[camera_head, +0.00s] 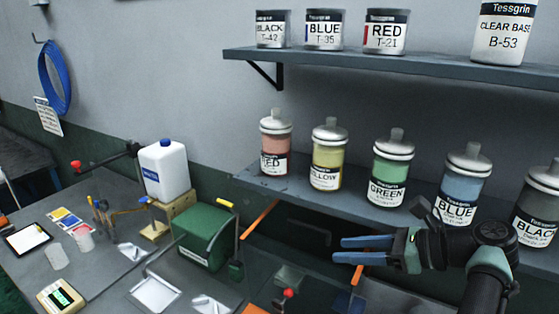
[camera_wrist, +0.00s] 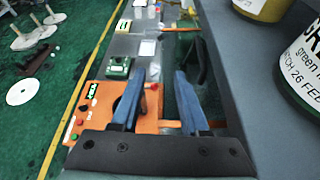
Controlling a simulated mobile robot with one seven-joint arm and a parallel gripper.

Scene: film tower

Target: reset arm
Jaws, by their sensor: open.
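My gripper (camera_head: 363,250) is at the right in the head view, held out to the left in front of the lower shelf. Its two blue fingers are apart with nothing between them. In the wrist view my gripper (camera_wrist: 160,82) is also open and empty, above the workbench and an orange machine (camera_wrist: 92,108). My arm reaches in from the lower right of the head view.
The lower shelf (camera_head: 340,205) holds several labelled jars, with the green jar (camera_head: 390,168) and blue jar (camera_head: 463,188) close to my gripper. An upper shelf (camera_head: 400,62) carries cans. A green box (camera_head: 203,235) and white jug (camera_head: 165,170) stand on the bench.

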